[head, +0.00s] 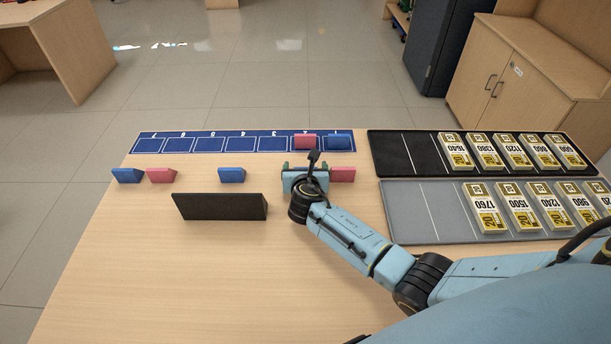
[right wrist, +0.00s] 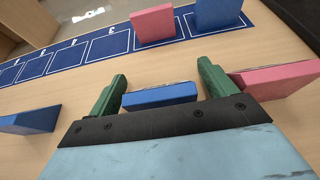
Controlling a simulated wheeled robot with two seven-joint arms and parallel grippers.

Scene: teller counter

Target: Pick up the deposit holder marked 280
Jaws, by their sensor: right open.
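Wedge-shaped deposit holders stand on the counter in the head view: a blue one (head: 127,176) and a pink one (head: 160,175) at the left, a blue one (head: 231,175) in the middle, and a pink one (head: 343,174) right of my right gripper (head: 304,168). In the right wrist view my right gripper (right wrist: 162,76) is open, its green fingers on either side of a blue holder (right wrist: 160,95). A pink holder (right wrist: 277,79) is close outside the right finger. No marking 280 can be read on any holder. My left gripper is not in view.
A blue numbered mat (head: 215,143) lies behind, with a pink holder (head: 305,142) and a blue holder (head: 339,142) at its right end. A dark block (head: 220,207) stands in front. A black tray (head: 388,152) and a grey tray (head: 405,215) hold several numbered bundles at right.

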